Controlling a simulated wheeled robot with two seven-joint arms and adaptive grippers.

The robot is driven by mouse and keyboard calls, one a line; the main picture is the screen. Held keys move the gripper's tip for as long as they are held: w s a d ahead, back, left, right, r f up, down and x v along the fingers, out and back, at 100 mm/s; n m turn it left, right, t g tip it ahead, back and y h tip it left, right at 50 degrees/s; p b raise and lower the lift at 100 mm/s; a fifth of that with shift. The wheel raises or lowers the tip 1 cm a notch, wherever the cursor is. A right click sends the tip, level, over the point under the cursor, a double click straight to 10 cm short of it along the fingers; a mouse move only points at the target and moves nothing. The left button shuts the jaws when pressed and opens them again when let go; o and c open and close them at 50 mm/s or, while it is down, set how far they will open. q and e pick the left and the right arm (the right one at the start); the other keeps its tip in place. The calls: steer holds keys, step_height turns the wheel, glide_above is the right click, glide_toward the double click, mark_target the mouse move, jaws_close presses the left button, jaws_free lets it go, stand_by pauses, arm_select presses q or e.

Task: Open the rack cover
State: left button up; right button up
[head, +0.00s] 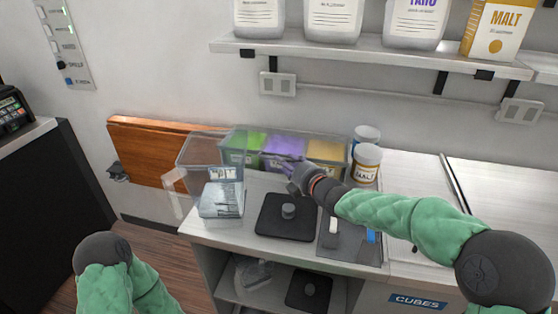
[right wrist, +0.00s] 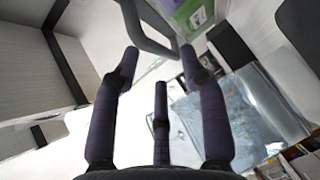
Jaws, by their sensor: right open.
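The clear plastic rack (head: 240,160) stands against the wall at the back of the counter, with brown, green, purple and yellow contents in its compartments. I cannot clearly make out where its see-through cover begins. My right gripper (head: 290,170) is in front of the purple and yellow compartments, its fingers toward the rack's front. In the right wrist view my right gripper (right wrist: 160,65) is open with nothing between its fingers. A grey loop-shaped handle (right wrist: 150,35) is just beyond the fingertips; contact is not clear. My left gripper is out of view; only part of my left arm shows.
A silvery packet (head: 221,199) lies left of a black square plate with a knob (head: 287,216). Jars (head: 367,163) stand right of the rack. A shelf (head: 370,55) with tubs hangs above. The counter at right (head: 505,190) is clear.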

steer(key=shift+b+x, duration=0.35)
steer(key=shift+x, duration=2.05)
jaws_close()
